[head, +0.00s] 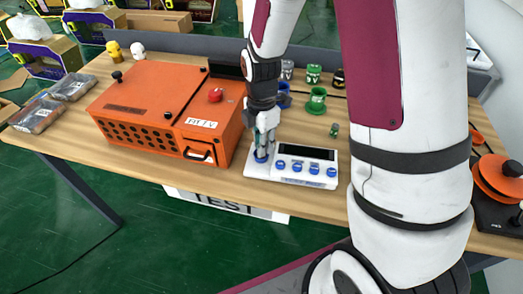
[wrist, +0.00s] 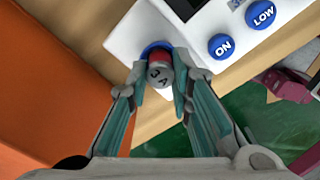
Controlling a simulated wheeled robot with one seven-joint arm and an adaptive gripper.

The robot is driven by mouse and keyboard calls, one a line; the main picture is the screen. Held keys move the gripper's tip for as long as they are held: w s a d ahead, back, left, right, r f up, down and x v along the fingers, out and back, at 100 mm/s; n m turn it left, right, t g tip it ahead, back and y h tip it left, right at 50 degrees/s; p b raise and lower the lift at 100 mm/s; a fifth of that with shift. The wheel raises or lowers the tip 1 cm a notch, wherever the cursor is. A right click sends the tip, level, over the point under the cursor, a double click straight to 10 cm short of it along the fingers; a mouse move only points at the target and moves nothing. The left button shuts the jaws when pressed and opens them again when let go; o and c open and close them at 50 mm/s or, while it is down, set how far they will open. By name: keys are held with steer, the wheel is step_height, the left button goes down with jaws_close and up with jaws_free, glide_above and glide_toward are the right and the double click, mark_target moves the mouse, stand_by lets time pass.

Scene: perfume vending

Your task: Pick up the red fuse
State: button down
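The red fuse (wrist: 159,58) shows in the wrist view as a short cylinder with a red body and a grey lettered end facing me. It stands at a blue ring at the corner of a white device (head: 257,174). My gripper (wrist: 162,80) has one finger on each side of the fuse, close against it with no clear gap. In the head view, my gripper (head: 262,154) points down at the device's left end, and its fingers hide the fuse. How deep the fuse sits in the ring is hidden.
The device has several blue buttons and a dark screen (head: 306,152). An orange box (head: 165,110) with a red knob stands close on the left. Green and blue cup-like parts (head: 316,103) stand behind. The wooden table's front edge is just in front of the device.

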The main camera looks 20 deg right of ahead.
steer(key=shift+r, duration=0.15)
steer(key=shift+w+r, duration=0.1)
steer(key=shift+r, duration=0.55)
step_height(320, 180, up, 2)
steer(key=shift+r, duration=0.15)
steer(key=s+r+p, duration=0.1)
steer(key=s+p, duration=0.5)
steer(key=s, duration=1)
steer(key=shift+d, duration=0.35)
